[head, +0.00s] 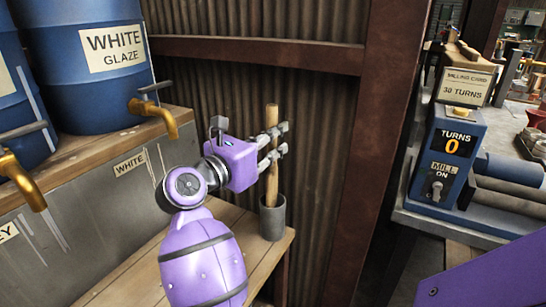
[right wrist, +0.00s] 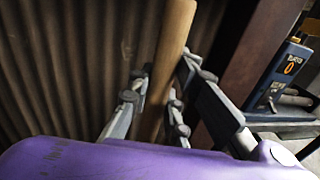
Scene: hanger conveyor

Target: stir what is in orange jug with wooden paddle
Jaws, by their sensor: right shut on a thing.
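A wooden paddle (head: 271,187) stands nearly upright with its lower end inside a grey cup (head: 273,219) on the wooden bench. My right gripper (head: 277,140) is shut on the paddle's upper shaft, above the cup. In the right wrist view the paddle (right wrist: 172,48) runs between the fingers (right wrist: 158,108), with one on each side. The paddle's lower end is hidden in the cup. The orange jug is not in view. My left gripper is not in view.
Blue glaze barrels (head: 88,62) with brass taps (head: 154,115) stand at left. A corrugated wall (head: 325,140) and rust-brown post (head: 375,150) are close behind and right of the cup. A blue mill control box (head: 446,160) reading 0 turns stands at right beside rollers.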

